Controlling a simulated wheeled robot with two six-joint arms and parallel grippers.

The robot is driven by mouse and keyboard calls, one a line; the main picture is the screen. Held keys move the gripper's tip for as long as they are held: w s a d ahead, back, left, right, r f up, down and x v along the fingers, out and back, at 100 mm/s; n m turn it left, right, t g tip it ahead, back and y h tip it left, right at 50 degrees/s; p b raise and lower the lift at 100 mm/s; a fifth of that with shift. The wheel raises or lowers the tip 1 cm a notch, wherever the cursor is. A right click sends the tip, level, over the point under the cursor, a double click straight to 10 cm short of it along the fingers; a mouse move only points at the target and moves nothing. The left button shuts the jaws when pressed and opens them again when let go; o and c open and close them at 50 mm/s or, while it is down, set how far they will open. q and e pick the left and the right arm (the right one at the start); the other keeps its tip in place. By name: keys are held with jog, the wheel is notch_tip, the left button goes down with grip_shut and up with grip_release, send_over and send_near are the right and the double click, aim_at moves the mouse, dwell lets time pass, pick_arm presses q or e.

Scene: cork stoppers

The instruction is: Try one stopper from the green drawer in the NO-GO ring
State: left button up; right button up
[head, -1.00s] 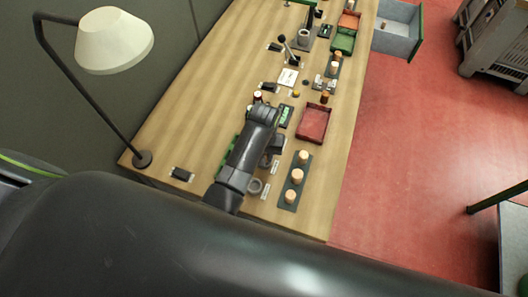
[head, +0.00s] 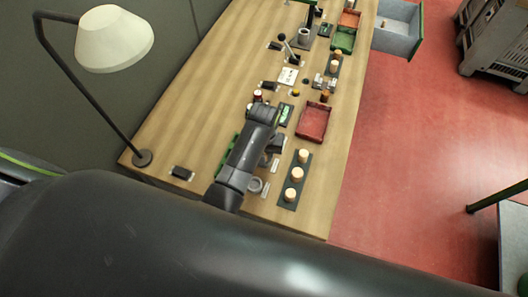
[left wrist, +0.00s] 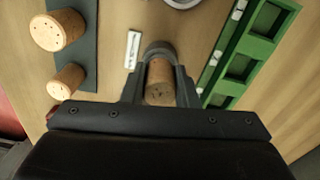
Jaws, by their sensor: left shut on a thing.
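My left gripper (left wrist: 160,88) is shut on a cork stopper (left wrist: 159,80), seen nearly end-on between the fingers in the left wrist view. A dark grey ring (left wrist: 158,48) shows just behind the stopper, with a small white label (left wrist: 132,49) beside it. I cannot tell whether the stopper is in the ring or above it, and the label is unreadable. A second ring (head: 255,185) lies closer to me in the head view. The green-fronted drawer (head: 401,43) stands open at the far right, with a small cork in it. My right gripper is not in view.
A dark strip (head: 291,192) with several upright corks stands right of the arm. A green slotted rack (left wrist: 236,62) lies on the other side. A red tray (head: 313,122) is beyond. A lamp (head: 143,158) stands at the left; the left tabletop is mostly clear.

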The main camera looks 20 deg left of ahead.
pick_arm(q)
jog(key=shift+f, duration=0.55)
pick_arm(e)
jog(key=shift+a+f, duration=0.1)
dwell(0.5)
pick_arm(q)
jog(key=o, duration=1)
jog(key=shift+r, duration=0.1)
